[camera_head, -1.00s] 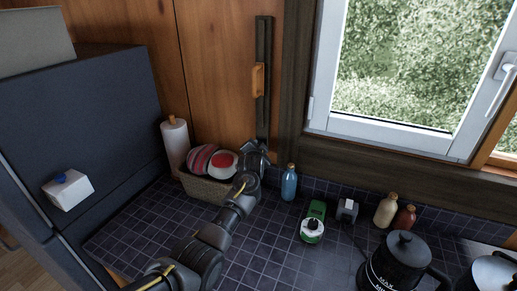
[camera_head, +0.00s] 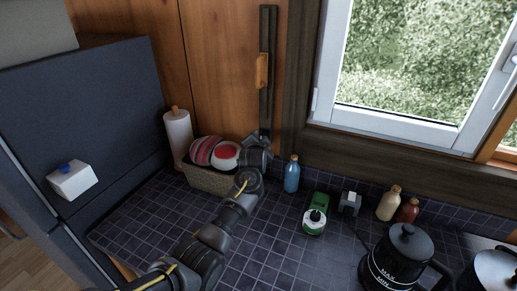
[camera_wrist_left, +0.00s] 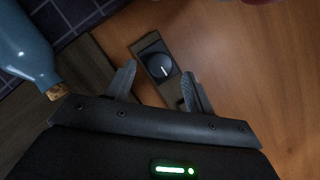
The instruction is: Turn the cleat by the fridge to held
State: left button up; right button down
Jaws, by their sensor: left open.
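In the left wrist view a round black knob with a white pointer line (camera_wrist_left: 160,66) sits on a dark oblong plate (camera_wrist_left: 152,44) on the wood panel; it looks like the cleat. My left gripper (camera_wrist_left: 158,72) is open, its two fingers on either side of the plate; I cannot tell whether they touch it. In the head view my left gripper (camera_head: 263,138) is at the wood wall, by the lower end of a dark vertical strip (camera_head: 267,105). It hides the knob there. An orange-brown block (camera_head: 262,70) is higher on the strip. The dark fridge (camera_head: 95,110) stands at the left.
A basket with bowls (camera_head: 208,181) and a paper towel roll (camera_head: 178,136) stand left of my gripper. A blue bottle (camera_head: 291,176) stands close on its right, also in the left wrist view (camera_wrist_left: 25,50). A kettle (camera_head: 398,258) and several small items are farther right on the tiled counter.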

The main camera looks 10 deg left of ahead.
pick_arm(q)
jog(key=b+v, duration=0.1)
jog(key=v, duration=0.7)
jog(key=shift+s, duration=0.2)
